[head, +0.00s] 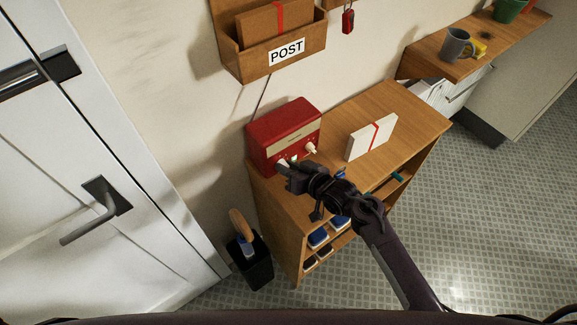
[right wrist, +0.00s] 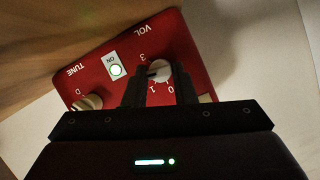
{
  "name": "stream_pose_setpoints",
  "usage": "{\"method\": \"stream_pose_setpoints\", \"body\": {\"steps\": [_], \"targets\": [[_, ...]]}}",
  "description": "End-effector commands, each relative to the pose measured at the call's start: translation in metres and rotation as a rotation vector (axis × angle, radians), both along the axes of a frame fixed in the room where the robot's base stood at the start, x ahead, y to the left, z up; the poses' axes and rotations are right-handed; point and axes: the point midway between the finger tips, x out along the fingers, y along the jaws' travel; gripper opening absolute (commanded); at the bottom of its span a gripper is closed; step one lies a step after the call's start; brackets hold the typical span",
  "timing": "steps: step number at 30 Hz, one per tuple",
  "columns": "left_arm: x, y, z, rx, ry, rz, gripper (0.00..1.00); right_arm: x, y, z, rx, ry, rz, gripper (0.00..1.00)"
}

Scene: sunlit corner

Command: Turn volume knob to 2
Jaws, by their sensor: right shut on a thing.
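The red radio (head: 285,130) stands on the wooden shelf unit against the wall. My right gripper (head: 286,171) is at the lower left of its front. In the right wrist view the radio's panel (right wrist: 118,52) appears upside down. There my right gripper (right wrist: 159,82) is shut on the white volume knob (right wrist: 160,70), one finger on each side. A dark mark on the knob lies toward the left finger. The digits 3, 1 and 0 show around it; no 2 is visible, and the left finger covers part of the dial. My left gripper is not in view.
A white parcel with red ribbon (head: 371,137) is right of the radio. The POST box (head: 268,60) hangs above.

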Motion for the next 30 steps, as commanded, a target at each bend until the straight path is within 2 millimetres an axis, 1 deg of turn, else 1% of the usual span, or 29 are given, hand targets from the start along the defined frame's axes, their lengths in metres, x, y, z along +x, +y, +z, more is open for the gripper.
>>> {"method": "stream_pose_setpoints", "body": {"steps": [6, 7, 11, 19, 22, 26, 30], "targets": [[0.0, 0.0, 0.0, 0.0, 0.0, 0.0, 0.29, -0.001, 0.001, 0.0, 0.0, 0.001, 0.001, 0.01], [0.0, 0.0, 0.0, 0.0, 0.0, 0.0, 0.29, -0.001, 0.001, 0.0, 0.0, 0.001, 0.001, 0.27], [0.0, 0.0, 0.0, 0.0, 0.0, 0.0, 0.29, -0.001, 0.001, 0.0, 0.0, 0.001, 0.001, 0.44], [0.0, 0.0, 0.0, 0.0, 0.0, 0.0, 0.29, -0.001, 0.0, 0.0, -0.001, -0.001, 0.0, 0.44], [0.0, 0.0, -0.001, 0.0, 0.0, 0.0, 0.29, -0.004, -0.004, 0.001, -0.002, -0.001, 0.0, 0.44], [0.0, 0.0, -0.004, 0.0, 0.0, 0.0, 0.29, -0.016, -0.014, 0.006, -0.002, -0.001, 0.0, 0.44], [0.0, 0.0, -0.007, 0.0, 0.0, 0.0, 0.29, -0.032, -0.029, 0.015, -0.003, -0.001, 0.001, 0.44]]}}
